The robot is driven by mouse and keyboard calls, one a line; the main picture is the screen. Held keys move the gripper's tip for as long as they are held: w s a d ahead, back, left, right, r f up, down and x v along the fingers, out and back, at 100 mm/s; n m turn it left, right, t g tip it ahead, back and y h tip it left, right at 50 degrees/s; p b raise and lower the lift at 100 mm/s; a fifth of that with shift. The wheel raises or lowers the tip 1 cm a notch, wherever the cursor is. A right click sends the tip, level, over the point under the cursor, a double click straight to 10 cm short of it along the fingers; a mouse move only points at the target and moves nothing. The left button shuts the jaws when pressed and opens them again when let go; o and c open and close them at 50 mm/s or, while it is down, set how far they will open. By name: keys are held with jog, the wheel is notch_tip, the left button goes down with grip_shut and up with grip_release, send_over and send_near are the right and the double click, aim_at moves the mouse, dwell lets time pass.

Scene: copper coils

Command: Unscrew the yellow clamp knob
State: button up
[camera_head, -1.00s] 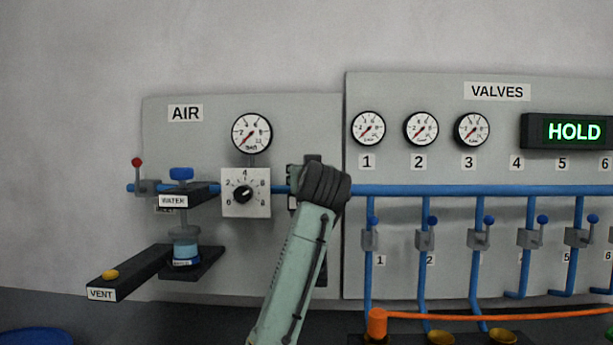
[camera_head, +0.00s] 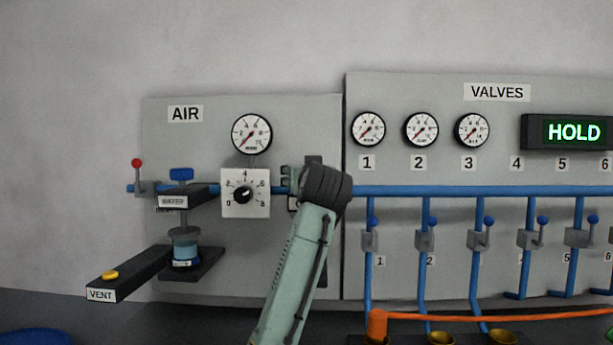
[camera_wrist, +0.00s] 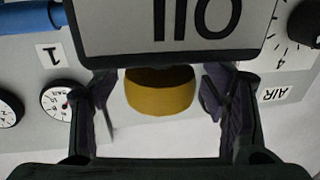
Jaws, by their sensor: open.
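The yellow clamp knob (camera_wrist: 160,97) shows in the wrist view as a short, wide cylinder with a dark upper face. It sits just beyond the edge of a dark-framed block with a white label reading OIL upside down (camera_wrist: 170,25). My gripper (camera_wrist: 158,92) is open, with one dark finger on each side of the knob. A gap shows on both sides, so the fingers look apart from it; whether they reach its depth I cannot tell. In the head view my arm hides this knob and most of my gripper.
A pressure dial box (camera_head: 245,192) stands just left of my wrist. A blue pipe (camera_head: 450,190) runs behind it along the panels. A yellow button (camera_head: 110,274) sits on the VENT arm at the left. An orange bar (camera_head: 490,315) lies low at the right.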

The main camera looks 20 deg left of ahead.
jog(key=shift+s, duration=0.1)
jog(key=v, duration=1.2)
